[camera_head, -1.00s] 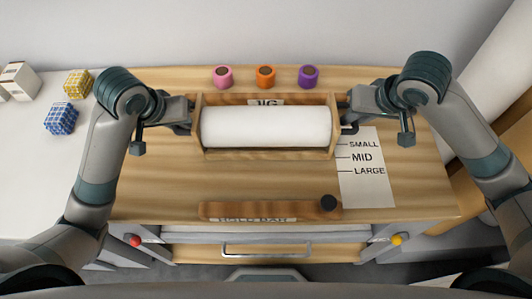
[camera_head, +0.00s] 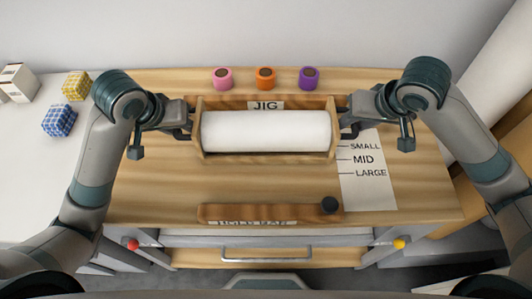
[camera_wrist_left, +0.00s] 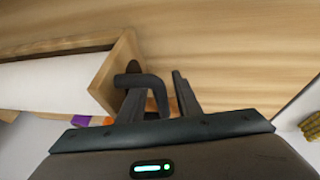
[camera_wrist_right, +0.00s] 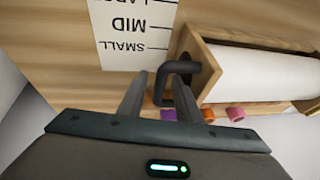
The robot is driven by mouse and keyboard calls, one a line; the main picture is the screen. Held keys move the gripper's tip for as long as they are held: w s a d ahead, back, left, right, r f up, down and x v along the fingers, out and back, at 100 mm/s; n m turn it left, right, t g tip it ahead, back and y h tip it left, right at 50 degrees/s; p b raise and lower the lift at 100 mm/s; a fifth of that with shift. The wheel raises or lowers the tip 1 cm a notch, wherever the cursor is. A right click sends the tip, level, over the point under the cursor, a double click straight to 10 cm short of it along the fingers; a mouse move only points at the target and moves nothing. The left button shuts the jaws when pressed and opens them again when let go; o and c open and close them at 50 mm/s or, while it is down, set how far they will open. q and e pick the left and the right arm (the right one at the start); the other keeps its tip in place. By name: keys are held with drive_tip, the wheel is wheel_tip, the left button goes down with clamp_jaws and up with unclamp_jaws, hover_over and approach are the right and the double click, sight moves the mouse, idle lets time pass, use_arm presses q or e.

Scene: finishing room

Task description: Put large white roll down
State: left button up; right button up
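The large white roll (camera_head: 265,131) lies level in the wooden jig (camera_head: 265,156), between its two end walls. A black bent handle sticks out at each end; one shows in the left wrist view (camera_wrist_left: 143,81) and one in the right wrist view (camera_wrist_right: 181,67). My left gripper (camera_head: 186,118) is at the left end of the jig. Its fingers (camera_wrist_left: 155,95) are apart, with the handle's bent end between them. My right gripper (camera_head: 346,117) is at the right end. Its fingers (camera_wrist_right: 160,95) are also apart around the handle's bent end. The roll's underside is hidden.
Pink (camera_head: 222,78), orange (camera_head: 265,78) and purple (camera_head: 309,78) small rolls stand behind the jig. A hold bar (camera_head: 265,213) with a black knob lies at the front. A white size chart (camera_head: 368,190) lies right of the jig. Wrapped boxes (camera_head: 59,120) sit at the left.

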use_arm(q)
drive_tip(key=v, duration=1.1)
drive_tip(key=shift+a+r, duration=0.1)
use_arm(e)
drive_tip(key=v, duration=1.2)
drive_tip(key=shift+w+r, duration=0.1)
idle(0.7)
